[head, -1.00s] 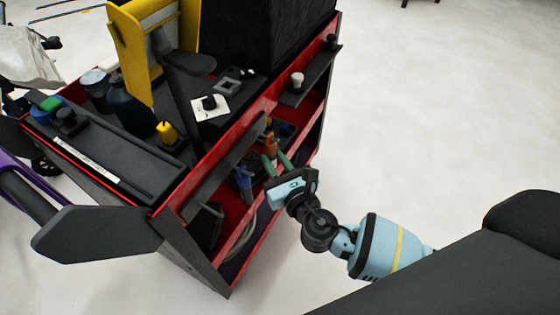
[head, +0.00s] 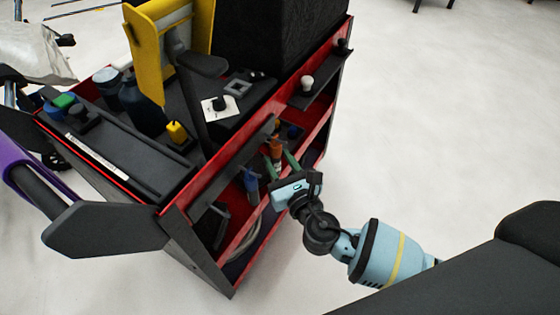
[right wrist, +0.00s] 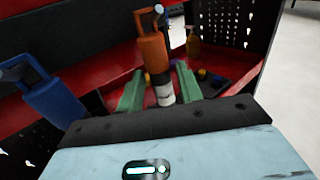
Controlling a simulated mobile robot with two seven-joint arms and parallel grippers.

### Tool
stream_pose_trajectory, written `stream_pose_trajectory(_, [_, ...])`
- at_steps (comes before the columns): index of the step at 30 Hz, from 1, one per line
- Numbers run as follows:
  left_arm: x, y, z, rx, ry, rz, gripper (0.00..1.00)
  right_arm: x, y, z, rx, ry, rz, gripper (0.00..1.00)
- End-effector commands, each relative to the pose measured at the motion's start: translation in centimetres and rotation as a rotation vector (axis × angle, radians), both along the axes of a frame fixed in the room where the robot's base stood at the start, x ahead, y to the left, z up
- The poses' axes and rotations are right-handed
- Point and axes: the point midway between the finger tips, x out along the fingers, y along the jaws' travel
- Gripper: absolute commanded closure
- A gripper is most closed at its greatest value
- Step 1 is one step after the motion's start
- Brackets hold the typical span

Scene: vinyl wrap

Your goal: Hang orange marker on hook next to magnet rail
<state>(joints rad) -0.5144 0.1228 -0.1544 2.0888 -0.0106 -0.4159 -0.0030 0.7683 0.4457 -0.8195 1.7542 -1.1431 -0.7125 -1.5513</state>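The orange marker (head: 277,149) is upright at the red front side of the cart, and it shows larger in the right wrist view (right wrist: 153,52). It has a loop at its top and a white band low down. A small hook tip shows close by the loop; I cannot tell whether the loop sits on it. My right gripper (head: 278,160) has its green fingers apart on either side of the marker's lower part, with small gaps visible in the wrist view (right wrist: 160,88). A dark rail (head: 233,162), perhaps the magnet rail, runs along the red edge.
A blue marker (head: 251,181) hangs left of the orange one, also near in the wrist view (right wrist: 52,100). A yellow bottle (right wrist: 193,42) stands behind. A second dark rail (head: 322,78) holds a white-topped item.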

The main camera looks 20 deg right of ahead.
Motion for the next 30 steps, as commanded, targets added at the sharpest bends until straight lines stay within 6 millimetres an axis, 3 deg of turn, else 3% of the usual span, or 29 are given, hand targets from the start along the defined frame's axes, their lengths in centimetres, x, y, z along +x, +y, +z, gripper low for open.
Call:
stream_pose_trajectory(3, [0.0,0.0,0.0,0.001,0.001,-0.002,0.67,0.0,0.0,0.0,0.000,0.000,0.000,0.52])
stream_pose_trajectory(13, [0.0,0.1,0.1,0.002,-0.001,-0.005,0.67,-0.6,-0.1,-0.1,0.000,0.001,0.000,0.52])
stream_pose_trajectory(24, [0.0,0.1,0.5,0.000,-0.003,-0.003,0.67,-6.0,-0.6,0.0,0.000,0.003,0.001,0.52])
stream_pose_trajectory(30, [0.0,0.0,0.6,-0.001,-0.003,0.000,0.67,-7.6,-0.8,0.1,0.000,0.000,-0.001,0.52])
